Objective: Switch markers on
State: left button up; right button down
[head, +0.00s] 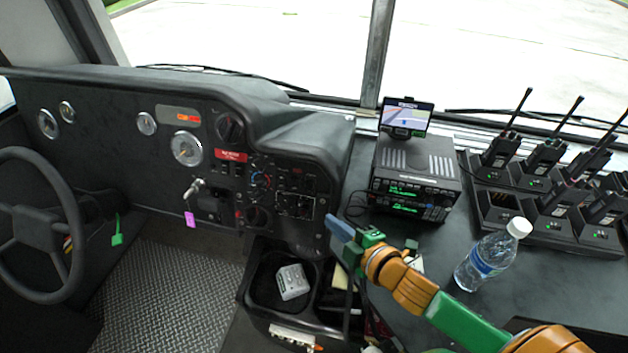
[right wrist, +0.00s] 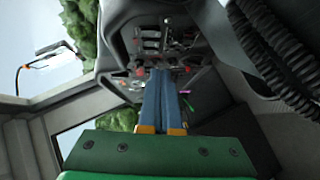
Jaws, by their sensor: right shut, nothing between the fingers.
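The dashboard switch panel (head: 282,190) has knobs, dials and small switches and sits left of the console with the radio. Which switch is for the markers cannot be read. My right gripper (head: 334,222) is shut and empty, with its blue fingers just right of the panel's lower right edge. In the right wrist view the shut blue fingers (right wrist: 161,75) point toward the panel (right wrist: 155,45), which appears sideways with red and silver controls. I cannot tell whether the fingertips touch anything. My left gripper is not in view.
A radio unit (head: 415,172) with a small screen (head: 405,116) stands on the console. A water bottle (head: 490,258) stands right of my arm, before chargers (head: 497,208) holding several walkie-talkies. A steering wheel (head: 45,225) is at left. A black bin (head: 262,290) lies below the panel.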

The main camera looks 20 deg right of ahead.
jog(key=shift+w+n, duration=0.3)
jog(key=shift+w, duration=0.15)
jog(key=s+r, duration=0.1)
jog(key=s, duration=0.1)
send_near(313, 198)
jog(key=w+a+r, duration=0.2)
jog(key=w+a, duration=0.1)
jog(key=a, duration=0.2)
jog(key=w, duration=0.1)
jog(key=w+d+f, duration=0.1)
jog(key=w+b, duration=0.1)
jog(key=shift+w+d+f, duration=0.1)
jog(key=shift+d+f, duration=0.15)
jog(key=shift+d, duration=0.1)
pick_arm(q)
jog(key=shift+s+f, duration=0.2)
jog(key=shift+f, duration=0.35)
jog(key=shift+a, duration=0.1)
